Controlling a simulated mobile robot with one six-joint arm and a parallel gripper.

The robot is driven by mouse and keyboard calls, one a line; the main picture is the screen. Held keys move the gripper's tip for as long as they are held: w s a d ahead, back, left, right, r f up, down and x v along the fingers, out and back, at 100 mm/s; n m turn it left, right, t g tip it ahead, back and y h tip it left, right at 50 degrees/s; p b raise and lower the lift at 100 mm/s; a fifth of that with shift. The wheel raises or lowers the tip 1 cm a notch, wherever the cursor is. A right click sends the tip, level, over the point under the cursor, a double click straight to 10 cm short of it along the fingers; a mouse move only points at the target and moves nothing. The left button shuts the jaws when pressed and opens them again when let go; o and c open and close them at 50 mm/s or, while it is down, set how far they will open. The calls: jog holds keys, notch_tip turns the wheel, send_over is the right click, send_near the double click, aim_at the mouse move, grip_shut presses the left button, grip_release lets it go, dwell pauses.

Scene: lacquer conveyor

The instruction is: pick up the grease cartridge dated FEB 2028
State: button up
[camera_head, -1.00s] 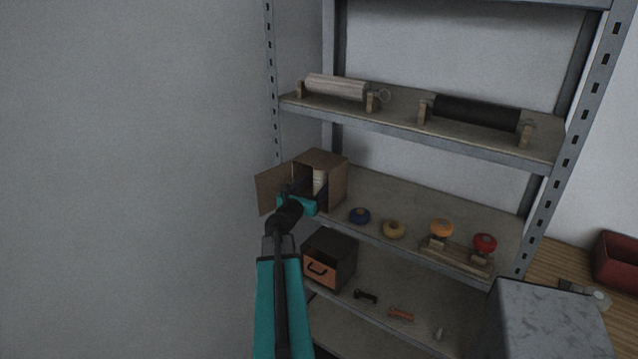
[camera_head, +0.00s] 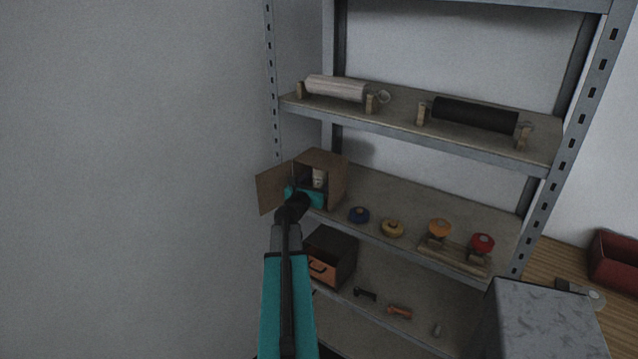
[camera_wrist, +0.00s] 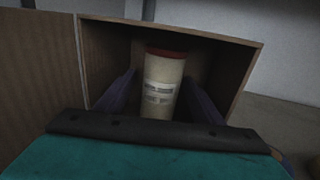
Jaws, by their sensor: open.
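A cream cartridge (camera_wrist: 162,85) with a red top and a printed label stands upright inside an open cardboard box. The label print is too small to read, so I cannot tell its date. The cartridge also shows in the head view (camera_head: 319,178), partly behind my arm. My gripper (camera_wrist: 165,100) is open, with one dark finger on each side of the cartridge, inside the box mouth. I cannot tell whether either finger touches it. The lower part of the cartridge is hidden behind my gripper.
The cardboard box (camera_head: 338,182) stands on the middle shelf, its flap (camera_head: 272,188) open to the left. Two rolls, one pale (camera_head: 335,88) and one black (camera_head: 475,114), lie on the shelf above.

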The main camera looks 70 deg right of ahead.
jog(key=c, duration=1.4)
jog(key=shift+r, duration=0.2)
jog(key=shift+w+r+p, duration=0.15)
jog(key=shift+r+p, duration=0.3)
jog(key=shift+r, duration=0.1)
jog(key=shift+a, duration=0.25)
jog(key=a, duration=0.5)
jog(key=a+p, duration=0.1)
jog(key=a, duration=0.5)
jog(key=shift+a+r, duration=0.2)
jog(key=shift+a, duration=0.05)
